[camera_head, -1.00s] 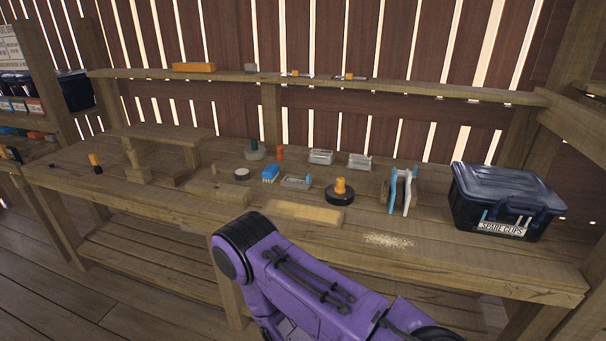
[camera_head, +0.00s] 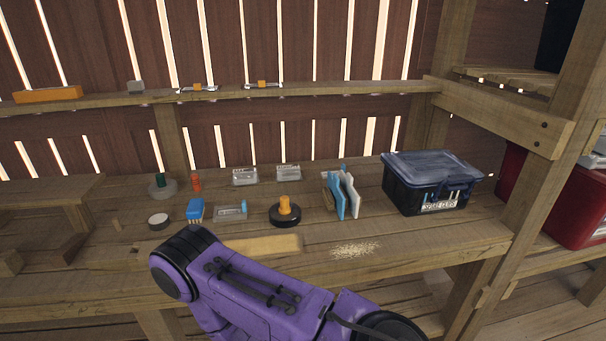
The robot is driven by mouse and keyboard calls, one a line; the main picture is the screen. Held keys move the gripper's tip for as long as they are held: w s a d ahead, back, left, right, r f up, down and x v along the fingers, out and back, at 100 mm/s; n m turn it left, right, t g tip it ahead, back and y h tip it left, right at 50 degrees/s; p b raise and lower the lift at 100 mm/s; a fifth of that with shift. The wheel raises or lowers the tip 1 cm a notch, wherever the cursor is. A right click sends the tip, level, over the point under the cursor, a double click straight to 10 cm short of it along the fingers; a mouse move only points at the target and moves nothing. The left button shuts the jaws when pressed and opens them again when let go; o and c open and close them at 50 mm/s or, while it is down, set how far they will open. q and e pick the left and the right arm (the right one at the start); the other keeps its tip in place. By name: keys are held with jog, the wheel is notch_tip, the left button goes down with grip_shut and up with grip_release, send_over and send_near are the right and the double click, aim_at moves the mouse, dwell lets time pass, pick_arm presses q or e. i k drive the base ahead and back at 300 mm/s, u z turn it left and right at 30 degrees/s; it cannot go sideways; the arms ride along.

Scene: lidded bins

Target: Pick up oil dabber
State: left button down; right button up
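I cannot tell for sure which item is the oil dabber. A round black piece with an orange knob (camera_head: 285,213) stands on the workbench in the middle. A small green-topped piece on a grey round base (camera_head: 162,186) and a small orange-red upright piece (camera_head: 196,183) stand further back to the left. A purple arm link of mine crosses the lower middle in front of the bench. Neither gripper shows in this view.
The wooden workbench (camera_head: 420,232) also holds a blue brush (camera_head: 195,210), a round tin (camera_head: 158,221), clear boxes (camera_head: 245,177), blue and white upright pieces (camera_head: 342,195) and a dark lidded bin (camera_head: 430,184). Sawdust (camera_head: 355,249) lies near the front. A shelf (camera_head: 330,91) runs behind.

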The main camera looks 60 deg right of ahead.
aim_at(285, 208)
jog(key=z, duration=0.7)
jog(key=i, duration=0.65)
jog(key=z, duration=0.65)
